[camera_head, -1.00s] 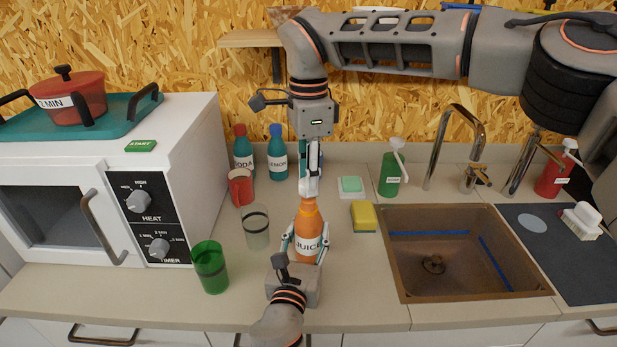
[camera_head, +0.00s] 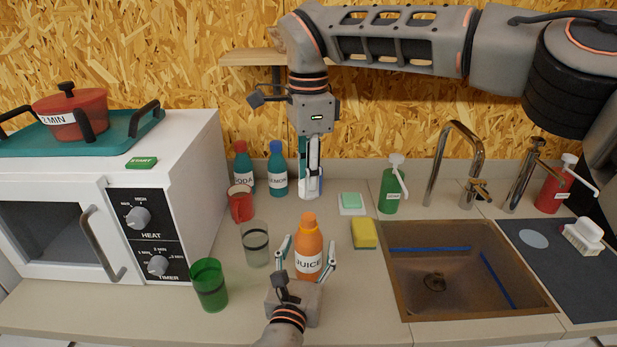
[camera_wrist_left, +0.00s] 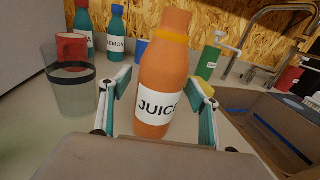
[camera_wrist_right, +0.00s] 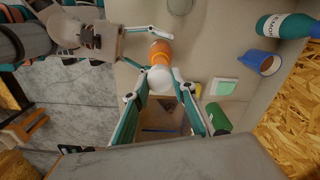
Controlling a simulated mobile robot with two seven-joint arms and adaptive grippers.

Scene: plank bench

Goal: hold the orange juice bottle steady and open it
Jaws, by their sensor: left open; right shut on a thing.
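The orange juice bottle (camera_head: 308,250) stands upright on the counter, its white JUICE label facing me. My left gripper (camera_head: 306,262) is open, with its fingers on either side of the bottle and gaps visible beside it. In the left wrist view the bottle (camera_wrist_left: 163,75) rises between the spread fingers, its orange neck bare and a yellow-orange ring below it. My right gripper (camera_head: 312,192) is above and behind the bottle, apart from it. In the right wrist view its fingertips are shut on a small white, round cap (camera_wrist_right: 160,78), which partly hides the bottle (camera_wrist_right: 161,50).
A clear glass (camera_head: 256,243), a green glass (camera_head: 209,285) and a red mug (camera_head: 241,205) stand left of the bottle. A yellow sponge (camera_head: 364,233) and the sink (camera_head: 450,308) lie to the right. Soda (camera_head: 243,170) and lemon bottles (camera_head: 278,172) stand behind.

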